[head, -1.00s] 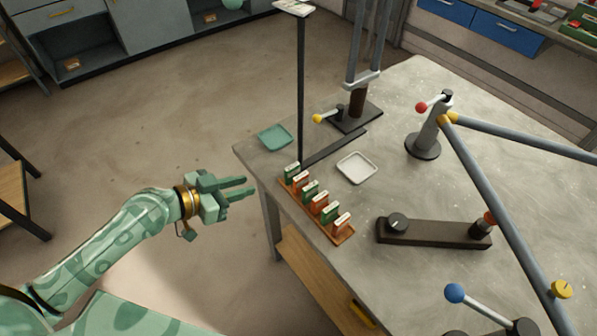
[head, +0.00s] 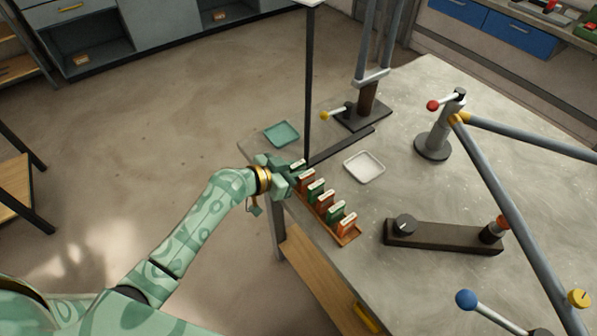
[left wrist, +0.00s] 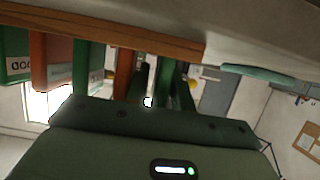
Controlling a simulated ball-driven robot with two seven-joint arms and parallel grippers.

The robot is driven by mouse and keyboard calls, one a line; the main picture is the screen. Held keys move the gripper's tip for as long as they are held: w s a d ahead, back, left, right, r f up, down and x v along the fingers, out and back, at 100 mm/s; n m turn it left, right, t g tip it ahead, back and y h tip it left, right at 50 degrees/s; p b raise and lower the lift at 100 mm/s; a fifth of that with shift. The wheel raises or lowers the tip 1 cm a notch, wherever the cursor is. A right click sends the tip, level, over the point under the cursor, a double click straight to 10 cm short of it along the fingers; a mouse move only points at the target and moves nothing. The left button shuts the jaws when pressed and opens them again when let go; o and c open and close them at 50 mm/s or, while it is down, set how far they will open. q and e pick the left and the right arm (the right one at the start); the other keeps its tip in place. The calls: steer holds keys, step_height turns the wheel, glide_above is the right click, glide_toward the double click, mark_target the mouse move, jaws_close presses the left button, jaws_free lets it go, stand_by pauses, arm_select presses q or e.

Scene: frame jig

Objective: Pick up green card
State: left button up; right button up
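Green and orange cards stand upright by turns in a wooden rack (head: 352,238) along the table's left edge. The end green card (head: 298,164) is at the rack's far end, partly hidden by my left gripper (head: 294,177). The gripper has its fingers at this card, but whether they touch it cannot be told. Other green cards (head: 316,191) and (head: 335,215) stand further along. In the left wrist view the rack (left wrist: 120,37) runs along the top, with a green card (left wrist: 88,62) hanging below it in the picture. Whether the fingers are closed is unclear. My right gripper is not in view.
A green tray (head: 282,134) and a white tray (head: 364,166) lie beyond the rack. A thin dark post (head: 309,90) stands close behind the gripper. A dark bar with knobs (head: 442,237) lies right of the rack. Open floor lies left of the table.

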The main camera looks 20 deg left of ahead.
arm_select(q)
jaws_close()
